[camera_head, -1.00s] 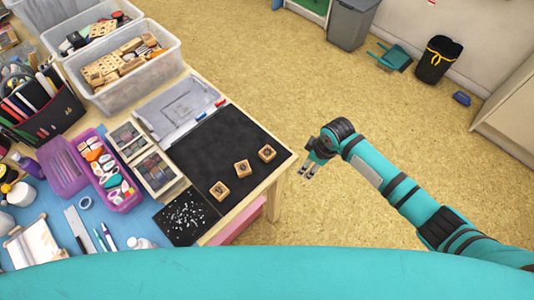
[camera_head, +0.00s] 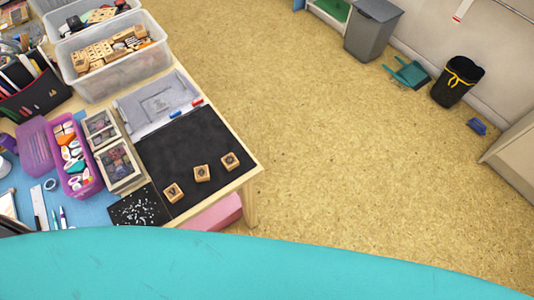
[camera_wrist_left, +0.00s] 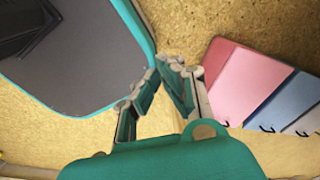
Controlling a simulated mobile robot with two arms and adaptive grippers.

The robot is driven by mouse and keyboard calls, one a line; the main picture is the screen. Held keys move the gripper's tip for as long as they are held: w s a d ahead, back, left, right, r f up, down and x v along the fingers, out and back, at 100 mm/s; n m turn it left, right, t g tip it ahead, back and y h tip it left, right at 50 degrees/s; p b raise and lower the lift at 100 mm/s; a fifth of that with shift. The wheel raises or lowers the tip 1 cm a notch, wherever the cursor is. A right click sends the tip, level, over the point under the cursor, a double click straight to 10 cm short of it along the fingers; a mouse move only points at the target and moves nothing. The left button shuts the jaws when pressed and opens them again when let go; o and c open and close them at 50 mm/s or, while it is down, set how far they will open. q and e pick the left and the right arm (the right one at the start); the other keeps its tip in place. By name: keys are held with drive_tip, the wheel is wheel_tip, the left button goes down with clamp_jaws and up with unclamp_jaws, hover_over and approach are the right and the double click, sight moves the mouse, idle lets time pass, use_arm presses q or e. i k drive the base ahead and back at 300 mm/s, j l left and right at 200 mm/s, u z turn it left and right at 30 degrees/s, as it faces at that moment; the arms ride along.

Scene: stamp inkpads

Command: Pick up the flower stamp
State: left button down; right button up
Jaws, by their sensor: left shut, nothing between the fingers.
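Three small wooden block stamps stand in a slanted row on the black mat (camera_head: 195,140) in the head view: a left one (camera_head: 173,192), a middle one (camera_head: 202,173) and a right one (camera_head: 230,161). Each has a dark mark on top, too small to tell which is the flower. My left gripper (camera_wrist_left: 169,68) shows in the left wrist view, shut and empty, with its fingertips together. No stamp shows in that view. My right gripper is in neither view now.
Clear bins of stamps (camera_head: 110,60) stand at the back left. A purple case (camera_head: 75,160), ink pad boxes (camera_head: 118,163) and a speckled black sheet (camera_head: 138,208) lie left of the mat. The floor right of the table is open. Pink, blue and white folders (camera_wrist_left: 240,85) show in the wrist view.

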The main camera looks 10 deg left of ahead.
sight(229, 162)
drive_tip(key=l+u, duration=0.45)
drive_tip(key=i+l+u, duration=0.1)
drive_tip(key=l+u, duration=0.15)
drive_tip(key=u, duration=0.25)
drive_tip(key=k+l+u, duration=0.1)
drive_tip(key=l+u, duration=0.35)
drive_tip(key=i+j, duration=0.05)
drive_tip(key=j, duration=0.05)
